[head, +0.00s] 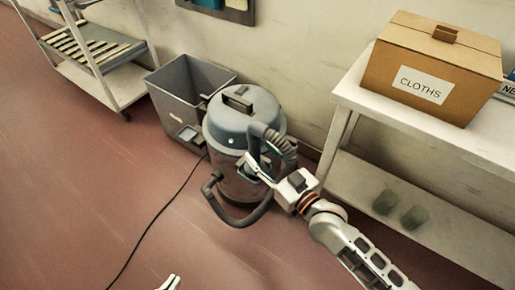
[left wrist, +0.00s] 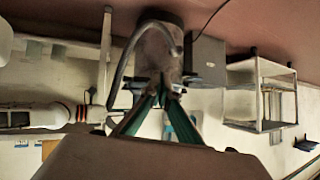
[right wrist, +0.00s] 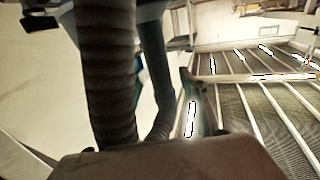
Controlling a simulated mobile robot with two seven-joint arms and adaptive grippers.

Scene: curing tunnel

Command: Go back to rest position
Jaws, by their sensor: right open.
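My right gripper (head: 262,168) is open close to the front right of the grey vacuum cleaner (head: 243,120), beside its ribbed hose. In the right wrist view the dark hose (right wrist: 105,75) fills the left side, very near the fingers. One finger shows to its right; the other is mostly hidden behind the hose. I cannot tell whether they touch. My left gripper (head: 170,283) shows only as pale fingertips at the bottom edge of the head view. In the left wrist view its green-edged fingers (left wrist: 160,88) converge at the tips with nothing visible between them, the vacuum beyond.
A grey bin (head: 178,90) stands behind the vacuum. A white table (head: 400,118) with a cardboard CLOTHS box (head: 428,65) is on the right. A rack (head: 115,75) is at the upper left. A black cable (head: 165,205) crosses the otherwise open red floor.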

